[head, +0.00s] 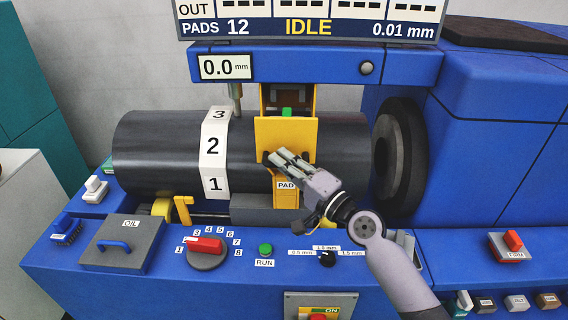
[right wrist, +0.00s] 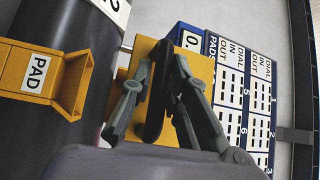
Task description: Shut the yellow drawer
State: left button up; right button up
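The yellow drawer (head: 262,133) stands at the middle of the machine, in front of the dark roller. It is pulled out, and its inside shows behind the front plate, with a small green item (head: 287,112) in it. A dark handle bar crosses its front. My right gripper (head: 278,157) is at this handle. In the right wrist view its fingers (right wrist: 162,68) are apart, on either side of the dark handle (right wrist: 156,110), with the yellow front (right wrist: 140,57) behind. I cannot tell whether they touch the bar. My left gripper is not in view.
A yellow PAD chute (head: 286,197) sits just below the drawer; it also shows in the right wrist view (right wrist: 35,75). The dark roller (head: 160,150) lies behind. The blue front panel carries a red selector (head: 206,246) and a green RUN button (head: 265,250). The display reads IDLE.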

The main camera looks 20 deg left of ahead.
grip_shut()
dwell(0.3)
